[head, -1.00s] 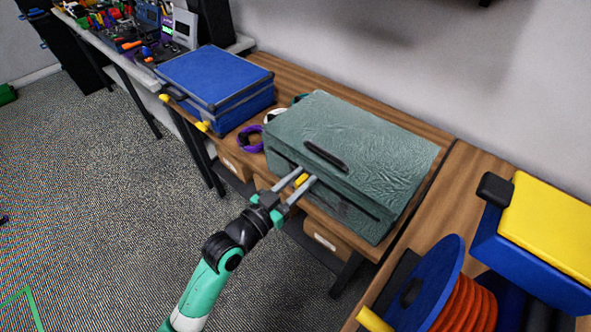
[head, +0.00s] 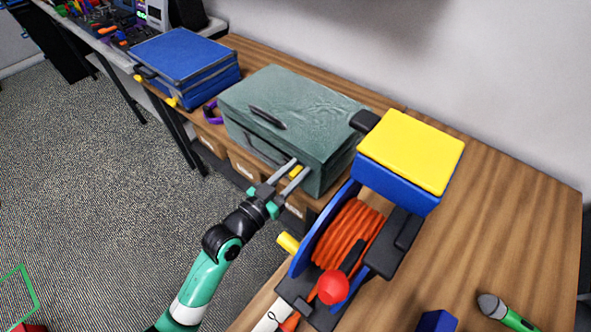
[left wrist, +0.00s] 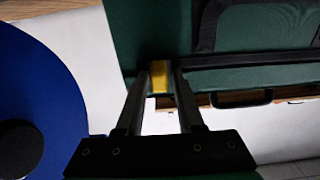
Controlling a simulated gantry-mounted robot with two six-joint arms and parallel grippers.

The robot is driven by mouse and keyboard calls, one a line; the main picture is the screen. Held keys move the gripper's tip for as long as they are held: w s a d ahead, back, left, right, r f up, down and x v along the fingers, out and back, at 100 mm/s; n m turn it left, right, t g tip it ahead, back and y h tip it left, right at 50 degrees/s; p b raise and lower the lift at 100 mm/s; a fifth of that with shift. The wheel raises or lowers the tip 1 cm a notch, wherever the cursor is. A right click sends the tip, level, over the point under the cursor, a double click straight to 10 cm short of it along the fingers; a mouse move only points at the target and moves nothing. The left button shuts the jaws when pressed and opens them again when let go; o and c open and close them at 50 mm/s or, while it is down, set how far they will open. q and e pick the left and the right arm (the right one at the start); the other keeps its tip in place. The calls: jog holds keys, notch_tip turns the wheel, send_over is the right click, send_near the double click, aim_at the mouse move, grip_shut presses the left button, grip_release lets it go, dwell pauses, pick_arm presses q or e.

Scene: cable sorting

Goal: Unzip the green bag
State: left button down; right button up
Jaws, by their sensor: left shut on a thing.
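The green bag (head: 325,108) sits on the wooden bench, lid down, with a black handle (head: 267,118) on top. My left gripper (head: 296,172) is at the right part of the bag's front side, shut on the yellow zipper pull. In the left wrist view, the yellow zipper pull (left wrist: 159,77) sits between the two fingers (left wrist: 160,85), against the green bag (left wrist: 150,30). A dark seam line runs along the bag's front. Whether the seam is parted cannot be made out clearly. My right gripper is not in view.
A blue case (head: 185,55) stands left of the bag, with a purple ring (head: 211,113) between. Close right are a blue reel with orange cable (head: 350,236) and a yellow-topped blue box (head: 412,150). Drawers (head: 245,165) sit below the bench top.

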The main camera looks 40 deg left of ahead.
pick_arm(q)
jog(key=shift+d+r, duration=0.1)
jog(key=shift+r, duration=0.05)
jog(key=c, duration=0.9)
grip_release()
jog(key=shift+o, duration=0.7)
jog(key=shift+d, duration=0.15)
jog(key=shift+s, duration=0.5)
jog(key=s, duration=1)
jog(key=shift+s+d+p, duration=0.3)
jog(key=shift+d+p, duration=0.05)
jog(key=shift+d, duration=0.05)
